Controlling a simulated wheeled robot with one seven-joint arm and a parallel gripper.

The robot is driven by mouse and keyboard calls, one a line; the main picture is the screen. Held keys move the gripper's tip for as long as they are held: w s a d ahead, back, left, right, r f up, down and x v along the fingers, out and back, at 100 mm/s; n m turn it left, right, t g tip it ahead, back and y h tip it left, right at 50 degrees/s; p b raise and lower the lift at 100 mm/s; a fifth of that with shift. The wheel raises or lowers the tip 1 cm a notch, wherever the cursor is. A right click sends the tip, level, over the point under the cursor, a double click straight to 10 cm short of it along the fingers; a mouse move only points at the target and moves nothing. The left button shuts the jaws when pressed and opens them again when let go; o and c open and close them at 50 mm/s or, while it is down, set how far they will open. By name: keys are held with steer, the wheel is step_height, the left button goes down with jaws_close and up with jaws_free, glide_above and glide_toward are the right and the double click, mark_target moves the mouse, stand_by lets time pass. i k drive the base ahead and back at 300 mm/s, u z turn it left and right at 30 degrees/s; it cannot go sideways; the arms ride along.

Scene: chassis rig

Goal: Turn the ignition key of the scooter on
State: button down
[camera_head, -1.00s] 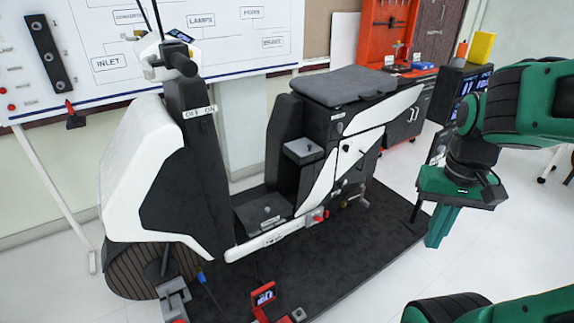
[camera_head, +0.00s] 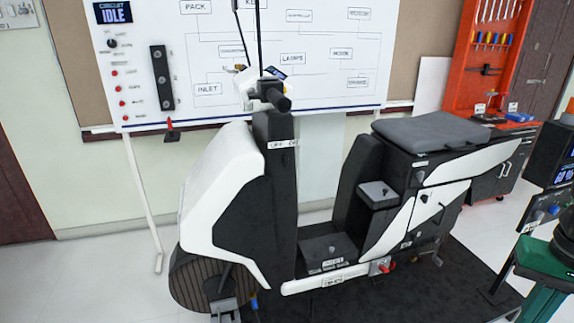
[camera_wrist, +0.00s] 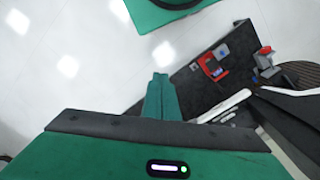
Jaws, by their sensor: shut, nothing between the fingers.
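The white and black scooter (camera_head: 222,195) stands on a dark mat, front wheel toward the lower left of the head view. A small OFF/ON label (camera_head: 283,144) is on its dark front column, below the handlebar (camera_head: 270,92). The ignition key itself is too small to make out. My green gripper (camera_head: 540,303) is at the lower right edge of the head view, far from the label and partly cut off. In the wrist view my gripper (camera_wrist: 160,80) is shut and empty, pointing over the floor and the mat's edge.
A wall board (camera_head: 215,70) with labelled diagrams stands behind the scooter. An orange tool cabinet (camera_head: 490,60) is at the back right. The dark mat (camera_head: 400,290) lies under the scooter. A red device (camera_wrist: 213,67) lies on it in the wrist view. White floor is clear at left.

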mark_target(285, 158)
steer(key=z, duration=1.3)
steer(key=k, duration=1.4)
steer(key=u, duration=1.25)
steer(key=i, duration=1)
